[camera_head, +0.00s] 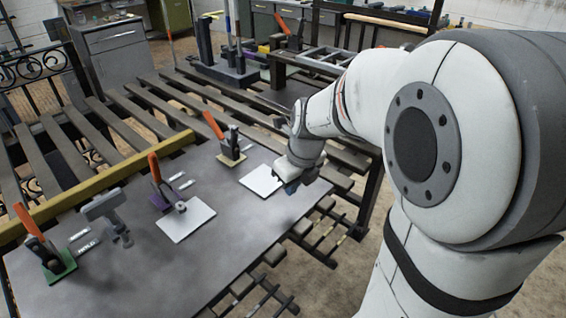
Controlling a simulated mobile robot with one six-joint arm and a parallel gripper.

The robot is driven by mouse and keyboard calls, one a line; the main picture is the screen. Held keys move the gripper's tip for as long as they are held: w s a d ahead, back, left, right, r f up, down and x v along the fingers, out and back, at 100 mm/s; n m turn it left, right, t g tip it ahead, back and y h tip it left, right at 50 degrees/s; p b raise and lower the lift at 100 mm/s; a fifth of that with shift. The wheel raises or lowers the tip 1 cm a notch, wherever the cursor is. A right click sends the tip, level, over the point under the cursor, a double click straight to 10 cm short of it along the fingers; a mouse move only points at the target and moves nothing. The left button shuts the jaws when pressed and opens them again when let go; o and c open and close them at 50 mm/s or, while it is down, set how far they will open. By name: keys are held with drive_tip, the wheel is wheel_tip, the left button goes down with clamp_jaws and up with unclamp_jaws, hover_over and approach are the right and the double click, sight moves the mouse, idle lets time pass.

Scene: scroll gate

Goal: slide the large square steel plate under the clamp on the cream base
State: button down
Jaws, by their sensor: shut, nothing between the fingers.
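The cream base (231,158) carries a clamp with a raised orange handle (213,125), near the back right of the grey table. A pale square plate (260,180) lies flat on the table to the right of this base, with a gap between them. My gripper (290,186) is low at this plate's right edge, shut and empty; whether it touches the plate is unclear. A second pale square plate (190,222) lies in front of the purple base (159,203), with a small round part over its back edge.
A clamp on a green base (61,268) and a grey T-shaped thing (104,204) stand at left. Small pale strips (187,184) lie near the purple base. A yellow bar (95,190) runs along the table's back edge. The front middle of the table (180,275) is clear.

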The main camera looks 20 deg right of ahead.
sight(286, 205)
drive_tip(key=x, duration=0.5)
drive_tip(key=shift+w+a+f+b, duration=0.1)
drive_tip(key=shift+a+f+b, duration=0.05)
drive_tip(key=shift+f+b, duration=0.2)
drive_tip(key=w, duration=0.1)
drive_tip(key=w+a, duration=0.1)
drive_tip(key=w, duration=0.1)
drive_tip(key=shift+a+r, duration=0.15)
drive_tip(key=shift+r, duration=0.05)
drive_tip(key=shift+w+a, duration=0.1)
drive_tip(key=shift+w, duration=0.1)
drive_tip(key=shift+r, duration=0.1)
